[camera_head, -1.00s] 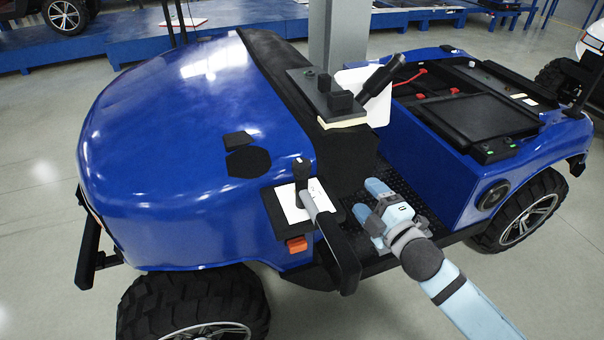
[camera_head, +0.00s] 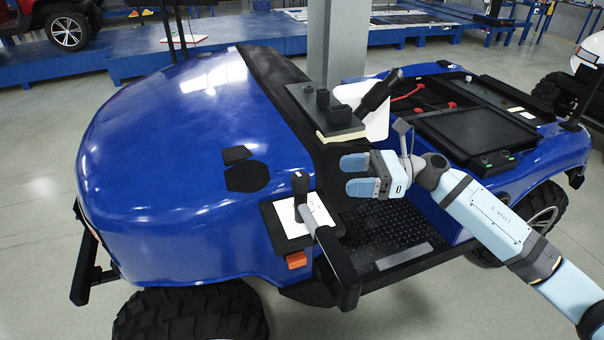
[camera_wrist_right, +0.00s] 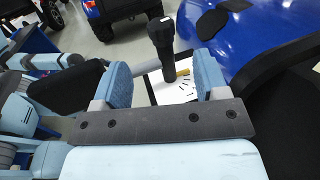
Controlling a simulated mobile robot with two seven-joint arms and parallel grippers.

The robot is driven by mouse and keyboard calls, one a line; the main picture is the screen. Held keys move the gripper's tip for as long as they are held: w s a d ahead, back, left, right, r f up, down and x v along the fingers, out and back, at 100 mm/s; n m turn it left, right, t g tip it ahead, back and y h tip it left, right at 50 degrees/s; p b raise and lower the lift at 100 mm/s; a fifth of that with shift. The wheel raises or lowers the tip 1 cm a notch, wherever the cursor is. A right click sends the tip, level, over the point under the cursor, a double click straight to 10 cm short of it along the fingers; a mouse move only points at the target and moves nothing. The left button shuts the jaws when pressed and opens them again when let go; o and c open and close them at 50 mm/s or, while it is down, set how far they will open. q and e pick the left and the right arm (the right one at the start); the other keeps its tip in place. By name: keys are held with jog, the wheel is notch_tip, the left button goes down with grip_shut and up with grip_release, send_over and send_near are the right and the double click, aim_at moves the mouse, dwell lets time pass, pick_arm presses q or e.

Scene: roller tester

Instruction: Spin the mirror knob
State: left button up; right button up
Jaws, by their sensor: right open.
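The mirror knob (camera_head: 300,184) appears to be the black upright knob on a white marked plate (camera_head: 291,222) at the side of the blue vehicle. In the right wrist view the knob (camera_wrist_right: 163,42) stands on its white plate, seen between the two finger pads but beyond them. My right gripper (camera_head: 355,175) is open and empty, to the right of the knob, with its blue fingers pointing left towards it. It is apart from the knob. My left gripper shows in neither view.
A black mirror-like arm (camera_head: 338,268) juts out beside the plate. An orange block (camera_head: 296,260) sits under the plate. A black control box (camera_head: 330,112) and a lever (camera_head: 380,90) stand behind my gripper. The black footwell floor (camera_head: 390,228) is open below it.

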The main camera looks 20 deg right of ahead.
aim_at(302, 176)
jog(key=p+x, duration=0.2)
jog(key=x, duration=0.8)
jog(key=shift+a, duration=0.2)
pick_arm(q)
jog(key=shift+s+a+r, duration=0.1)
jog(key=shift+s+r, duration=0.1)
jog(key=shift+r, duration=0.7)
